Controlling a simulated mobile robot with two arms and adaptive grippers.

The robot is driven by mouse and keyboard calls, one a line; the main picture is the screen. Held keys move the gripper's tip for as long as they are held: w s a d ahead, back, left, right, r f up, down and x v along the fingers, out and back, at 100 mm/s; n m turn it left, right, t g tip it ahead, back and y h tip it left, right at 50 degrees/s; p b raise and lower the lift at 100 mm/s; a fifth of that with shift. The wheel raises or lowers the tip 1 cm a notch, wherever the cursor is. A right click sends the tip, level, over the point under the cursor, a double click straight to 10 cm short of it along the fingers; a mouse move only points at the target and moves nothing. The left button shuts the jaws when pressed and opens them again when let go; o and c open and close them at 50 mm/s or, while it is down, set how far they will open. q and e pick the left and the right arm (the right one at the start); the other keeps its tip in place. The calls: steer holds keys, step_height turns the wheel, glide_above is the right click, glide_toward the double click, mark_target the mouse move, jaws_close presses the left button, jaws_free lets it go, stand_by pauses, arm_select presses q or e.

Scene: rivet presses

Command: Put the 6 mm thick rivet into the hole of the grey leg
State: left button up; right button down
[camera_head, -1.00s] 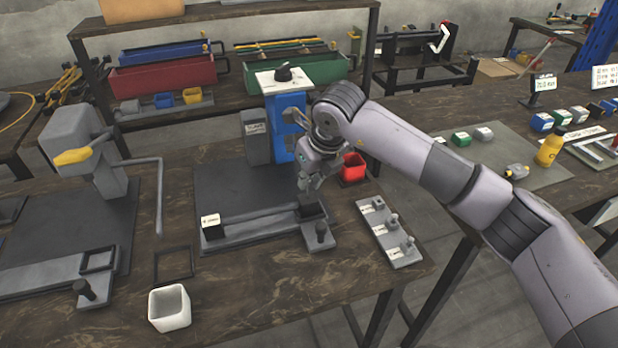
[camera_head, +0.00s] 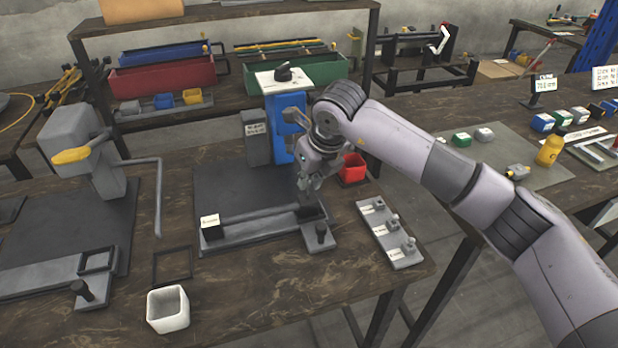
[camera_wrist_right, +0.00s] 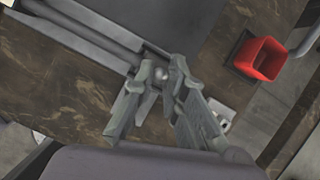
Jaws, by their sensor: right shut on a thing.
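My right gripper (camera_head: 306,192) points down over the right end of the grey leg (camera_head: 255,228), which lies across the fixture in front of the blue press (camera_head: 285,120). In the right wrist view its fingers (camera_wrist_right: 160,80) are closed around a small round grey piece, apparently the rivet (camera_wrist_right: 172,75). The rivet is mostly hidden by the fingers. The hole is hidden under the gripper, so I cannot tell whether the rivet is in it. My left gripper is not in view.
A grey rivet tray (camera_head: 403,259) with several upright pegs stands to the right. A red bin (camera_head: 353,168) is behind the gripper; it also shows in the right wrist view (camera_wrist_right: 260,58). A dark post (camera_head: 319,230) stands close in front. A white bin (camera_head: 168,309) is at front left.

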mark_target(308, 192)
arm_select(q)
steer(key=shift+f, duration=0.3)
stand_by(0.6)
steer(key=shift+b, duration=0.35)
arm_select(e)
steer(key=shift+f, duration=0.1)
steer(key=shift+f+b, duration=0.3)
steer(key=shift+f, duration=0.05)
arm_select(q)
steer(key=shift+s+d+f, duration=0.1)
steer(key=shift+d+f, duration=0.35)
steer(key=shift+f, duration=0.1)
arm_select(e)
steer(key=shift+f, duration=0.2)
arm_select(q)
steer(key=shift+b, duration=0.3)
arm_select(e)
steer(key=shift+f, duration=0.1)
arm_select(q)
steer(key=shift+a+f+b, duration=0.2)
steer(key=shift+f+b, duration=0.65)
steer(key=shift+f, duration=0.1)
arm_select(e)
steer(key=shift+f, duration=1)
